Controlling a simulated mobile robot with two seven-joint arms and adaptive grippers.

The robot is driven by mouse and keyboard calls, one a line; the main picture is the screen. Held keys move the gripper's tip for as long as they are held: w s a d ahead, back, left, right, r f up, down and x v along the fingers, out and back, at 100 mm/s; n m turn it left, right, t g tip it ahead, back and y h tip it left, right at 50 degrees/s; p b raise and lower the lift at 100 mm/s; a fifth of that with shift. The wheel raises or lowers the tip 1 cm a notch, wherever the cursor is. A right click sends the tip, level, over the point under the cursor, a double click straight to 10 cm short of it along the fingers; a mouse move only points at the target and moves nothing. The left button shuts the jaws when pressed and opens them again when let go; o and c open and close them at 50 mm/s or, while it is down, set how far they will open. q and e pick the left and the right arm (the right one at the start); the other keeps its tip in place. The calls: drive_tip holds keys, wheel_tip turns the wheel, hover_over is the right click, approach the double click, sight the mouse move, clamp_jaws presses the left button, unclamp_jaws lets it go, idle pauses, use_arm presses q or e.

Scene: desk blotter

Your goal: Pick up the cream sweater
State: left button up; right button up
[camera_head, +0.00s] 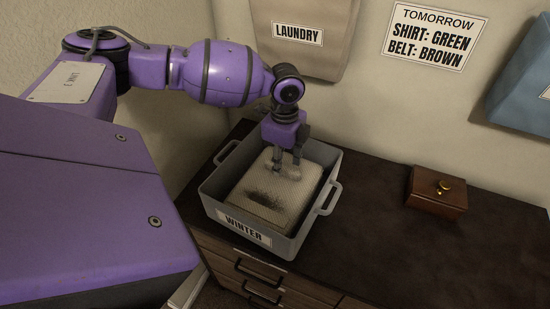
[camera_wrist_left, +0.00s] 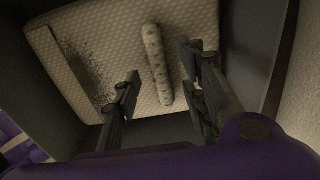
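The cream sweater (camera_head: 247,190) lies folded in a grey bin (camera_head: 213,187) labelled WINTER. Its knit is pale and textured, with a dark speckled patch (camera_head: 264,199) on top. In the left wrist view the sweater (camera_wrist_left: 105,35) has a raised, roll-like ridge (camera_wrist_left: 157,65) across it, and the speckled patch is left of that ridge. My left gripper (camera_head: 286,168) points down into the bin over the far part of the sweater. In the wrist view the left gripper (camera_wrist_left: 162,65) is open, its fingers apart on either side of the ridge. I cannot tell whether they touch the sweater. My right gripper is out of view.
The bin stands on a dark dresser top (camera_head: 375,220). A small brown box (camera_head: 437,192) with a gold knob is at right. A LAUNDRY bag (camera_head: 303,50) and a blue bag (camera_head: 520,85) hang on the wall.

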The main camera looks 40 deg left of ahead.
use_arm(q)
drive_tip(key=shift+f, duration=0.55)
clamp_jaws()
